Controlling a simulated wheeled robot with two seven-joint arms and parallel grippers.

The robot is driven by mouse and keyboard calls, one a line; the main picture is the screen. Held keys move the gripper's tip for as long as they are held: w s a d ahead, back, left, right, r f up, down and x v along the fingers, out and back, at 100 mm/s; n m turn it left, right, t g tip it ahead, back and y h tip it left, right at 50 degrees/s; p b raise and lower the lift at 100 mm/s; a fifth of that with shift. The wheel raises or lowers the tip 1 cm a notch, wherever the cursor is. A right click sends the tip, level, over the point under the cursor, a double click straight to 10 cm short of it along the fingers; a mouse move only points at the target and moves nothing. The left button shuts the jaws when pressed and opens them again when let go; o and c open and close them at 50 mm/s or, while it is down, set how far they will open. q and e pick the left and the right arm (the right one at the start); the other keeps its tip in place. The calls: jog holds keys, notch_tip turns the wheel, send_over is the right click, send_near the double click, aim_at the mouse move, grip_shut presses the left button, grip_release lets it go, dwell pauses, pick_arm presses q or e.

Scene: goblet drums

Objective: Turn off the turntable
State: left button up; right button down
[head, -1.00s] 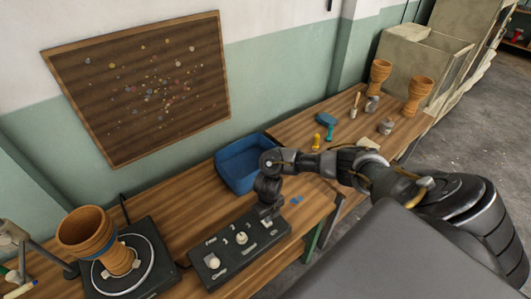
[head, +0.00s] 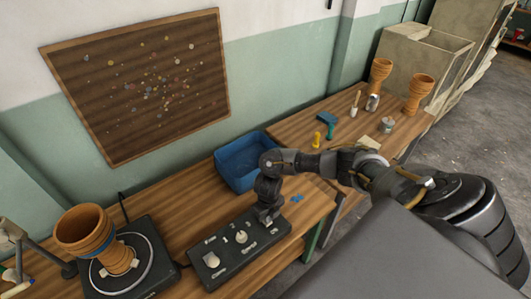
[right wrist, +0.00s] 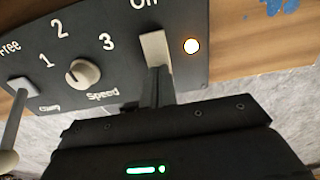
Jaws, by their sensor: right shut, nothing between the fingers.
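The black control box (head: 222,262) lies on the wooden bench, right of the turntable (head: 150,258). A goblet drum (head: 85,230) stands on the turntable. My right gripper (head: 267,218) is over the right end of the box. In the right wrist view, its shut, empty fingers (right wrist: 157,82) are at the lower end of the pale switch (right wrist: 154,47) below the word "On"; I cannot tell whether they touch it. The lamp (right wrist: 191,46) beside the switch glows orange. The speed knob (right wrist: 83,73) and a lever (right wrist: 14,110) marked "Free" are to the left.
A blue bin (head: 240,168) stands behind the box. A blue scrap (head: 296,198) lies to the right of my gripper. Two more drums (head: 419,92), a teal tool (head: 327,122) and cans stand on the right bench. A lamp (head: 15,235) is at the far left.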

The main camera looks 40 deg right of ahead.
jog(key=shift+f, duration=0.4)
jog(key=shift+r, duration=0.15)
notch_tip(320, 180, up, 7)
jog(key=p, duration=0.5)
jog(key=shift+p, duration=0.3)
jog(key=shift+s, duration=0.1)
dwell(0.3)
